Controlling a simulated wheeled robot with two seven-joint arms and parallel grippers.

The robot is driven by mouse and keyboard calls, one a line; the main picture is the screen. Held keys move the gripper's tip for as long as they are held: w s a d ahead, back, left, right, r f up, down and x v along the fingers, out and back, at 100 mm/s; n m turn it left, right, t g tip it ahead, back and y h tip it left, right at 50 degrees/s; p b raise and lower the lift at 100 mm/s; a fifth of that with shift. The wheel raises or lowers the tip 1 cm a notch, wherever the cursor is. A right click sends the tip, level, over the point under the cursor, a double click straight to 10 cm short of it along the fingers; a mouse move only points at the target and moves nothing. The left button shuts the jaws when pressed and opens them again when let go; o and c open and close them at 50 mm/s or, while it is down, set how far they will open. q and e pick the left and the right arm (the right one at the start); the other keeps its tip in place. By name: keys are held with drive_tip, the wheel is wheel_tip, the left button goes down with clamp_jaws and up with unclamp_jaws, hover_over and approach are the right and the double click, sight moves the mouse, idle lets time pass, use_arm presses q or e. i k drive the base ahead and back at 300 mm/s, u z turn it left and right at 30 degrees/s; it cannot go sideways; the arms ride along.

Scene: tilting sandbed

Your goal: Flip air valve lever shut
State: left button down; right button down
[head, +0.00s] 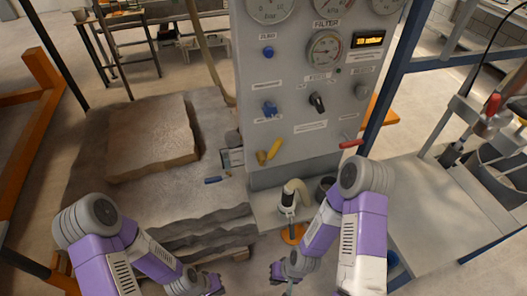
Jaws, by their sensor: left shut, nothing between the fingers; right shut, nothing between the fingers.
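The grey control panel (290,70) stands upright in front of me. A yellow lever (273,149) sits low on its left side, tilted up to the right, beside a shorter yellow part. A red-handled lever (351,143) sits low on its right side, its handle nearly level. The labels are too small to read, so I cannot tell which lever is the air valve. My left gripper (213,284) is shut and empty near the bottom edge. My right gripper (278,273) is shut and empty, below the panel. Neither touches a lever.
Gauges and knobs, including a blue knob (269,108) and a black knob (317,102), fill the panel above. A hose nozzle (289,198) stands on the ledge below. A stone slab (152,135) lies left on the sandbed. A grey table (430,210) stands right.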

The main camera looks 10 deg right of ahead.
sight(278, 143)
drive_tip(key=z, duration=0.55)
drive_tip(key=k, duration=1.25)
drive_tip(key=u, duration=0.35)
drive_tip(key=i, duration=0.65)
drive_tip(key=u, duration=0.35)
drive_tip(key=i, duration=1)
drive_tip(key=z, duration=0.6)
